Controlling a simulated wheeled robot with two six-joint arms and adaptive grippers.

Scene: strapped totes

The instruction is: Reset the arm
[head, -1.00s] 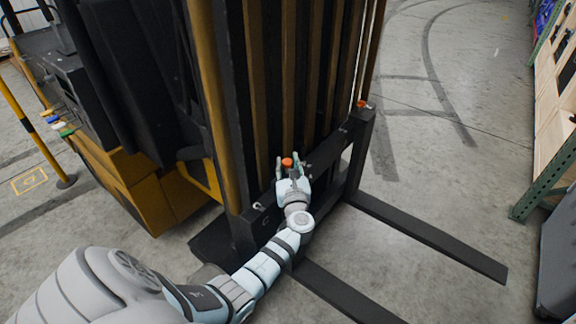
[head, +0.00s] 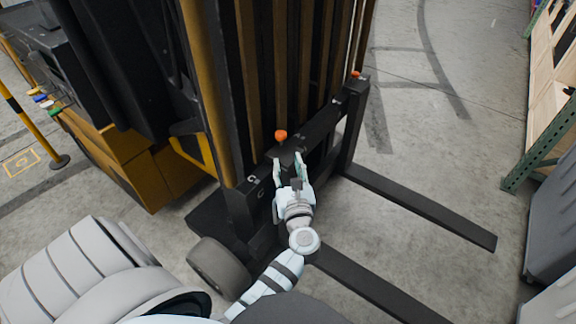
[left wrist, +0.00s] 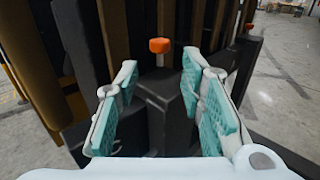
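My left gripper (head: 291,163) is in front of the forklift's black carriage (head: 322,128). Its two fingers are apart with nothing between the pads. An orange knob (head: 281,135) stands on top of the carriage just beyond the fingertips. In the left wrist view, the open fingers with teal pads (left wrist: 165,90) frame a dark block, and the orange knob (left wrist: 159,46) shows above and beyond them, untouched. My right gripper is not in view.
Two black forks (head: 425,208) reach out low to the right over the floor. A second orange knob (head: 356,74) is on the carriage's far end. A shelf rack (head: 548,125) and a grey bin (head: 555,215) stand at the right. Open concrete floor lies between.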

